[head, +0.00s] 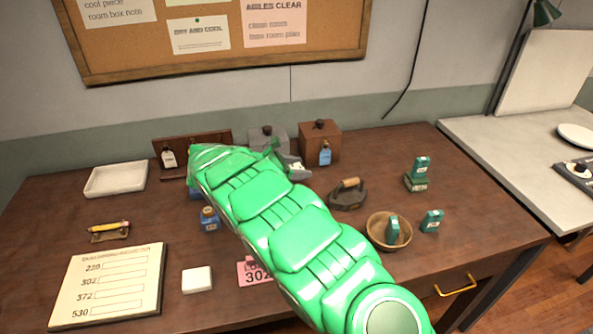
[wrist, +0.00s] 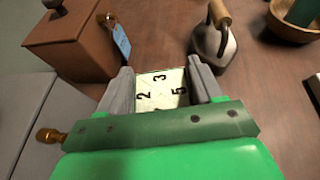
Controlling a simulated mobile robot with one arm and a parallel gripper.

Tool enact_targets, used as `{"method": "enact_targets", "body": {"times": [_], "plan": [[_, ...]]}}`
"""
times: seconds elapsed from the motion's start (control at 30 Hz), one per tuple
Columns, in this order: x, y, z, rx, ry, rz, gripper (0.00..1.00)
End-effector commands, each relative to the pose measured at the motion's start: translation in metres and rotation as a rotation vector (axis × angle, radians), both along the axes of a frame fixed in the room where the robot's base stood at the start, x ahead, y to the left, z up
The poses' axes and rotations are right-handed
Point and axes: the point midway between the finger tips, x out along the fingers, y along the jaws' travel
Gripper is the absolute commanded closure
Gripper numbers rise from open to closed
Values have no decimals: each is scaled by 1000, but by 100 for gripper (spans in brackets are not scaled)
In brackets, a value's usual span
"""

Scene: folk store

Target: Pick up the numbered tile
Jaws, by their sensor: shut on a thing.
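A pale numbered tile (wrist: 158,92) with dark digits, among them 2, 3 and 5, sits between the two grey fingers of my gripper (wrist: 161,70) in the wrist view. My gripper is shut on it, with a finger at each side. In the head view my gripper (head: 291,163) is over the back middle of the desk, and my green arm covers much of the desk below it. The tile is barely visible there. I cannot tell whether it is clear of the desk.
A brown box (head: 320,143) with a blue tag and a grey box stand behind my gripper. A flat iron (head: 348,194) is to the right. A wooden bowl (head: 375,232) holds a green packet. A white tray (head: 115,179) and a number board (head: 108,285) are at left.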

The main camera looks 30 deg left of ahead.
Motion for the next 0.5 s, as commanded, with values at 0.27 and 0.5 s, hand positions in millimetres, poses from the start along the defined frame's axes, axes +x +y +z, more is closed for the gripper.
{"method": "enact_targets", "body": {"times": [0.27, 0.5], "plan": [[-20, -19, 24, -2, -2, -2, 70], [-41, -38, 37, -1, -2, -2, 70]]}}
